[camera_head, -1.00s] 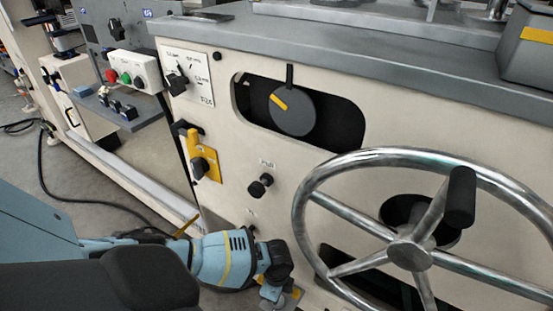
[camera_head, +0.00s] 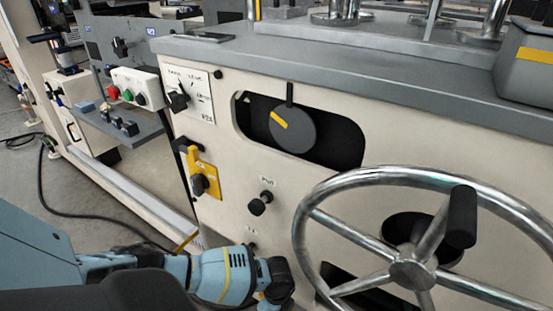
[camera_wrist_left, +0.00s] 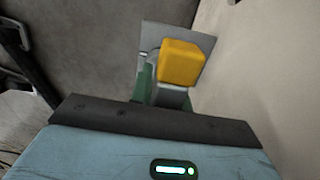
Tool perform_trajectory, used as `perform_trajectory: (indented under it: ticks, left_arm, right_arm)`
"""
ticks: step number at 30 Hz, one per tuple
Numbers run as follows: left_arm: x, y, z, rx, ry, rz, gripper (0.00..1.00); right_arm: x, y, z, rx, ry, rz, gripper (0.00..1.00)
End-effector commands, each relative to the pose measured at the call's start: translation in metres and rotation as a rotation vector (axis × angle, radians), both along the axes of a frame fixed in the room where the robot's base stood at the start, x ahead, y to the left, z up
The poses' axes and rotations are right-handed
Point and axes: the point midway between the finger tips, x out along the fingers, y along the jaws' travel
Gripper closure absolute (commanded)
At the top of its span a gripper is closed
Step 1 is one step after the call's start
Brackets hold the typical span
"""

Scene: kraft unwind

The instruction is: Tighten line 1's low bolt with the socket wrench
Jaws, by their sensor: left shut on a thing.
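My left gripper (camera_head: 276,284) is low at the machine front, below a small black knob; its fingertips are cut off by the bottom edge of the head view. In the left wrist view, a yellow block (camera_wrist_left: 181,63) stands straight ahead of the dark gripper edge, in front of a grey plate (camera_wrist_left: 207,43). Green and grey parts show just below the block. The gripper is shut on what looks like this block; the finger contact is not clear. I cannot make out a socket wrench or the low bolt. My right gripper is out of view.
A large chrome handwheel (camera_head: 412,268) with a black handle stands close right of my left gripper. A black knob (camera_head: 260,203) and a yellow lever plate (camera_head: 201,174) are on the panel above. A dark cable (camera_head: 72,218) lies on the floor at left.

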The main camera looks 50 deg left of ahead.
Motion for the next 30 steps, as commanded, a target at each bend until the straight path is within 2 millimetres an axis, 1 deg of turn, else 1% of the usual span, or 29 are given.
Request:
perform_trajectory:
  ticks: [1,6,15,25,30]
  left_arm:
    - [0.001,0.000,0.004,-0.001,-0.002,0.000,1.00]
    - [0.001,0.000,0.014,0.000,-0.003,0.000,1.00]
    - [0.001,0.000,0.029,-0.002,-0.002,0.001,1.00]
    - [0.001,0.000,0.046,-0.002,-0.002,0.001,1.00]
    - [0.001,0.000,0.049,-0.001,-0.001,0.001,1.00]
  right_arm:
    - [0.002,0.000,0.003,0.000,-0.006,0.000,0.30]
    - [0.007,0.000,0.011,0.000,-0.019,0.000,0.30]
    - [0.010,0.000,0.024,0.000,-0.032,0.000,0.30]
    - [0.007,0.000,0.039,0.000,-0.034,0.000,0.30]
    - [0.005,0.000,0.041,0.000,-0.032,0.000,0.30]
